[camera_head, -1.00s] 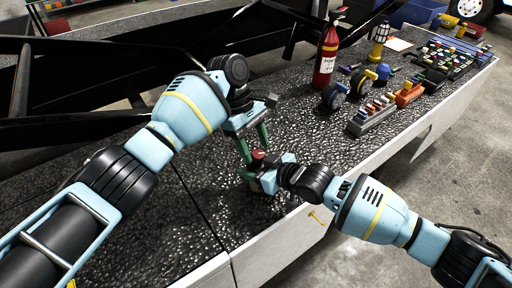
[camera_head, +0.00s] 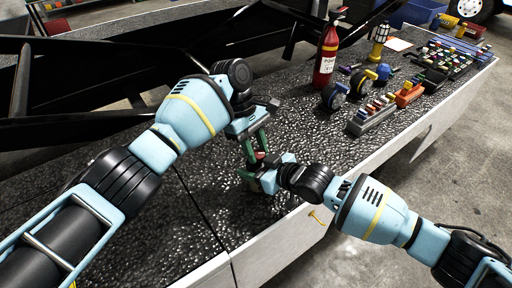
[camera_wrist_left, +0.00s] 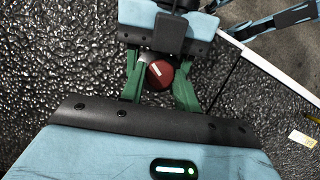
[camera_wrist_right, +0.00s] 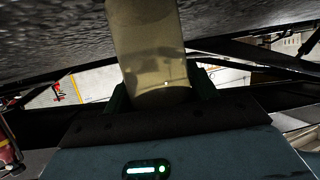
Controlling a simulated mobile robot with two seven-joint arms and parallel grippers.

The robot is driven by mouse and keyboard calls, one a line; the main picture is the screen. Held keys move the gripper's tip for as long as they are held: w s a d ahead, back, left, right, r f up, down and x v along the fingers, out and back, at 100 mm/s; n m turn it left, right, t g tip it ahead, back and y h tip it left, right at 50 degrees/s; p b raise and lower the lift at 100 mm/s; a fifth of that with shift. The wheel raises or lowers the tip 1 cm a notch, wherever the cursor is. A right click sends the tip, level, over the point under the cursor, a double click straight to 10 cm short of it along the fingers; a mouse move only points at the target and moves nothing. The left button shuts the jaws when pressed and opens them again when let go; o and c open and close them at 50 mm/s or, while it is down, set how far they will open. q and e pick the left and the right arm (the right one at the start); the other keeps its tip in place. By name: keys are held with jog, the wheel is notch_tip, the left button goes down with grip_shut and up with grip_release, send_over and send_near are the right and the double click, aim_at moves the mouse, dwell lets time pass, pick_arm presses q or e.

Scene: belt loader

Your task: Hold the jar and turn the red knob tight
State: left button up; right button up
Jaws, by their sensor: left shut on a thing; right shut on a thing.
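The red knob (camera_wrist_left: 160,73), with a white mark on its top, sits between the green fingers of my left gripper (camera_wrist_left: 159,82) in the left wrist view. The left gripper is shut on it from above, and only a little of the knob (camera_head: 261,155) shows in the head view. The jar (camera_wrist_right: 152,45) is pale, yellowish and smooth in the right wrist view. My right gripper (camera_wrist_right: 160,88) is shut on it from the side. In the head view the jar is mostly hidden by the two grippers, low over the black bench top.
On the black textured bench (camera_head: 290,120), a red extinguisher (camera_head: 327,55) stands toward the back. Blue-black wheeled items (camera_head: 334,97) and a rack of coloured pieces (camera_head: 372,115) lie to the right. The bench's white front edge (camera_head: 370,150) runs close to my right arm.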

aim_at(257, 151)
pick_arm(q)
jog(key=shift+w+d+r+m+g+y, duration=0.1)
jog(key=shift+m+g+y, duration=0.15)
jog(key=shift+m, duration=0.6)
jog(key=shift+w+m+g+y, duration=0.15)
jog(key=shift+m+y, duration=0.1)
jog(key=shift+m, duration=0.9)
jog(key=shift+s, duration=0.15)
jog(key=o, duration=1)
jog(key=shift+c, duration=0.2)
notch_tip(257, 151, up, 10)
jog(key=shift+c, duration=0.2)
